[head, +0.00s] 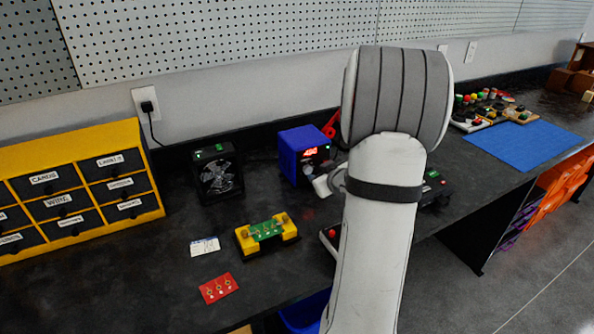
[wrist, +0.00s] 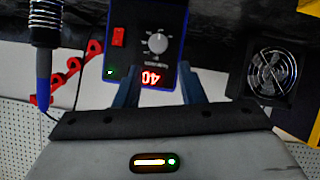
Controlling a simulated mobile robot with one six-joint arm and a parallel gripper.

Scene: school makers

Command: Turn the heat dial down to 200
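The blue soldering station (head: 290,160) stands at the back of the bench, with a lit red display (head: 309,150). In the wrist view its dark front panel (wrist: 135,50) appears upside down, with a grey round heat dial (wrist: 157,43), a red switch (wrist: 118,36) and the red display (wrist: 151,78). The digits are too unclear to read in full. My gripper (wrist: 160,88) is open and empty, its two fingers apart in front of the panel, at the display's level in the picture. The dial shows between and beyond them, with no visible contact. In the head view my arm hides most of the gripper.
A black fan (head: 217,173) stands left of the station; it also shows in the wrist view (wrist: 268,75). A yellow circuit holder (head: 247,243), cards and a yellow drawer cabinet (head: 130,138) are left. Some bench is clear.

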